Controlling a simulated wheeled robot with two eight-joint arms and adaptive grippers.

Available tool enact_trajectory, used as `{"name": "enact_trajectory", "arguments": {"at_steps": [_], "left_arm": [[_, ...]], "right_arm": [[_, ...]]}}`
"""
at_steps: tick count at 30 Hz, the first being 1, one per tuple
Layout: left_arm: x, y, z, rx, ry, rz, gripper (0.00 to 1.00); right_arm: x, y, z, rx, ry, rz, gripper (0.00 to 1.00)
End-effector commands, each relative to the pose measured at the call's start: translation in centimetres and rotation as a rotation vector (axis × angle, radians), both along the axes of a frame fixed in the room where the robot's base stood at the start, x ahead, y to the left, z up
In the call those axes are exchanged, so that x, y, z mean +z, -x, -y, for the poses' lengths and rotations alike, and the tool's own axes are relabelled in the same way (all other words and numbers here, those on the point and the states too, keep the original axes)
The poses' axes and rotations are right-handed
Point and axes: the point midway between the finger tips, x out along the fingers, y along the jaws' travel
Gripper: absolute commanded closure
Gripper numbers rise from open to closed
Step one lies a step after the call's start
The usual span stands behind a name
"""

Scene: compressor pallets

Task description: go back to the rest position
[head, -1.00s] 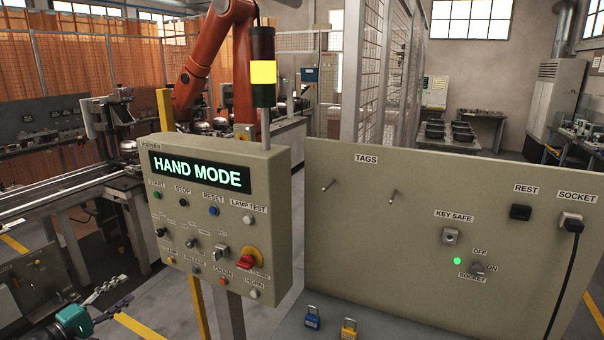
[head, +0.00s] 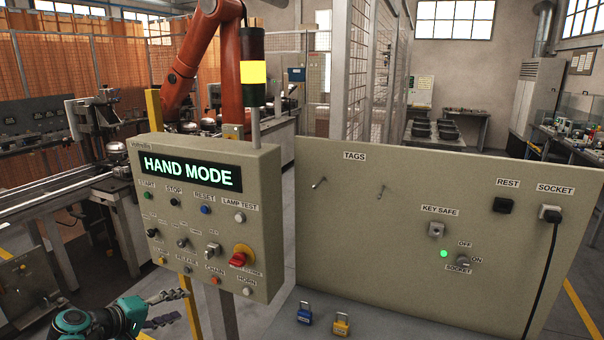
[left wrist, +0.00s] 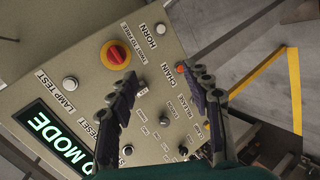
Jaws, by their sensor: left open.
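My left gripper (head: 170,308) is at the lower left of the head view, below and left of the control box (head: 268,215). Its fingers are apart with nothing between them. In the left wrist view the open fingers of the left gripper (left wrist: 158,88) point at the control box face (left wrist: 92,88), apart from it as far as I can tell. The box display (head: 192,170) reads HAND MODE. My right gripper is in neither view.
A beige panel (head: 380,235) labelled TAGS, KEY SAFE, REST and SOCKET stands right of the box. A blue padlock (head: 305,316) and a yellow padlock (head: 341,323) are at its foot. A yellow post (head: 155,112) and an orange robot arm (head: 190,65) stand behind the box.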

Motion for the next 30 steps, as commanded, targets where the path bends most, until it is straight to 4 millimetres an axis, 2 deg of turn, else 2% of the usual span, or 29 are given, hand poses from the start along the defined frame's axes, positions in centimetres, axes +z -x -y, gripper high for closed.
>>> {"name": "enact_trajectory", "arguments": {"at_steps": [1, 3, 6, 9, 12, 16, 21, 30], "left_arm": [[0.0, 1.5, 3.0, -0.036, -0.063, -0.031, 0.50], [-0.5, 3.9, 6.2, -0.082, -0.166, -0.073, 0.50], [-1.3, 7.7, 9.8, -0.147, -0.323, -0.120, 0.50], [-2.4, 11.8, 12.4, -0.211, -0.485, -0.148, 0.50], [-3.6, 15.9, 14.0, -0.277, -0.650, -0.157, 0.50], [-5.1, 20.2, 14.8, -0.350, -0.843, -0.148, 0.50], [-6.3, 23.2, 14.7, -0.407, -1.011, -0.122, 0.50], [-6.7, 24.0, 14.4, -0.422, -1.067, -0.111, 0.50]], "right_arm": [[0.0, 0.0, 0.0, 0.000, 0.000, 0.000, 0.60], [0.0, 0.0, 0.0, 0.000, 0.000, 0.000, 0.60], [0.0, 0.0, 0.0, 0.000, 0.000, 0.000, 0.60], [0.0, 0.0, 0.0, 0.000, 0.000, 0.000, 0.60], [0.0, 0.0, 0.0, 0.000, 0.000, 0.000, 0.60], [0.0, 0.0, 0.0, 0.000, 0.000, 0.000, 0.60], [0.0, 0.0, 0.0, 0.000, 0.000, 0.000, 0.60], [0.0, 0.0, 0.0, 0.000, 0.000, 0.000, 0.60]]}}
